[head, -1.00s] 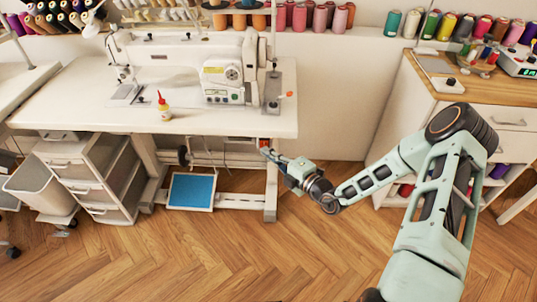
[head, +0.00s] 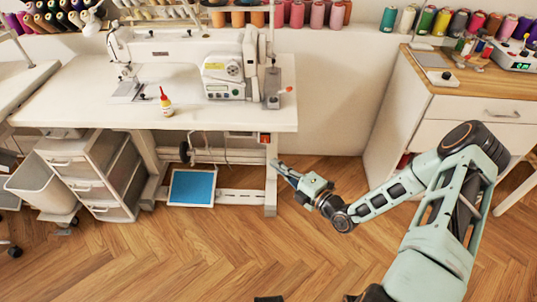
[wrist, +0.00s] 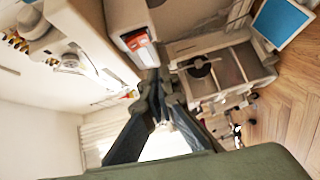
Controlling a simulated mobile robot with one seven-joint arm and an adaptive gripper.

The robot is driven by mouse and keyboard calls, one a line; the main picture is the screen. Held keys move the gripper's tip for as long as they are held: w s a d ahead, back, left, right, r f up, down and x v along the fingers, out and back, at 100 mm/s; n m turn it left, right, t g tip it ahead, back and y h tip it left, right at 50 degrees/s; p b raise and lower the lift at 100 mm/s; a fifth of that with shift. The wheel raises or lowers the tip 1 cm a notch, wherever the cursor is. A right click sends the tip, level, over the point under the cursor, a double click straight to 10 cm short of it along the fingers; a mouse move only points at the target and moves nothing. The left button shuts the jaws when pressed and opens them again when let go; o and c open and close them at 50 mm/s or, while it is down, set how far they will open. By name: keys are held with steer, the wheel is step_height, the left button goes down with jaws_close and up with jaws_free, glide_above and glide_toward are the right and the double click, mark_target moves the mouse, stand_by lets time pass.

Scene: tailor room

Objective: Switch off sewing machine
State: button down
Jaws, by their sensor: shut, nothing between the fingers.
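The white sewing machine (head: 190,65) stands on a white table (head: 60,105) in the head view. A small red switch (head: 265,139) sits under the table's front right edge. In the wrist view the switch (wrist: 136,41) is a red panel on a pale box, just beyond my fingertips and a little to the left. My gripper (head: 280,168) is shut and empty. In the head view it is to the right of the table leg, below and to the right of the switch. In the wrist view the fingertips (wrist: 158,76) meet near the middle, and I see a gap between them and the red panel.
A blue-topped foot pedal (head: 192,187) lies under the table. A drawer unit (head: 95,170) and a grey bin (head: 42,187) stand at the left. A wooden-topped cabinet (head: 480,92) stands at the right. The floor (head: 200,255) in front is clear.

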steer(key=v, duration=0.3)
steer(key=f+v, duration=0.1)
steer(key=v, duration=0.1)
steer(key=shift+s+d, duration=0.3)
